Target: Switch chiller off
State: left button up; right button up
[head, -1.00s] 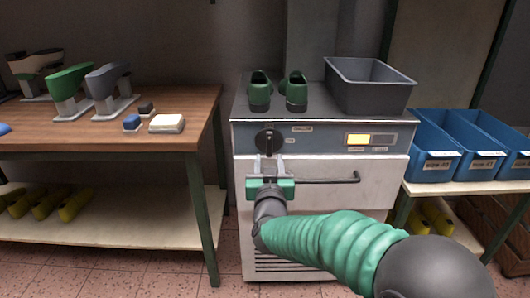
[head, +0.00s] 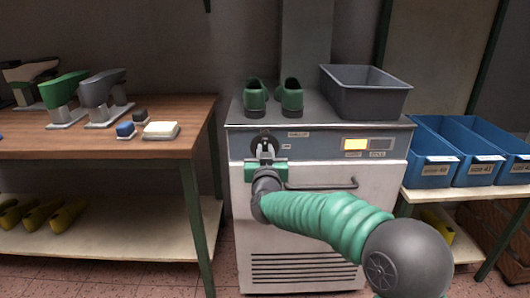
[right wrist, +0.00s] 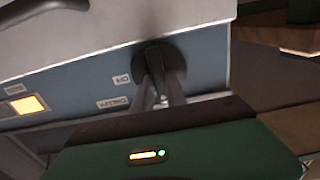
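The chiller (head: 320,205) is a white cabinet with a blue-grey control panel. Its round black knob (head: 262,138) is at the left of the panel, partly hidden by my right gripper (head: 266,150); the knob also shows in the right wrist view (right wrist: 170,62). The right gripper's two fingers are close together on either side of the knob's raised grip and appear shut on it. An amber lamp (head: 355,144) is lit on the panel, and it also glows in the right wrist view (right wrist: 26,105). The panel beside it is grey. My left gripper is not in view.
A bar handle (head: 320,184) crosses the chiller front below the panel. Green shoes (head: 291,97) and a grey bin (head: 365,95) stand on top. A wooden table (head: 60,150) is at left, blue bins (head: 432,165) on a shelf at right.

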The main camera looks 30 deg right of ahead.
jog(key=shift+m, duration=0.4)
grip_shut()
jog(key=m+b, duration=0.2)
jog(key=m, duration=0.3)
jog(key=f+m+b, duration=0.1)
jog(key=m+b, duration=0.1)
jog(key=m, duration=0.4)
jog(key=m+b, duration=0.2)
jog(key=m, duration=0.4)
jog(key=shift+s+d+f+b, duration=0.2)
jog(key=shift+d+b, duration=0.15)
jog(key=shift+b, duration=0.05)
jog(key=o, duration=0.7)
grip_release()
jog(key=shift+m, duration=0.3)
jog(key=shift+o, duration=0.6)
jog(key=shift+r, duration=0.15)
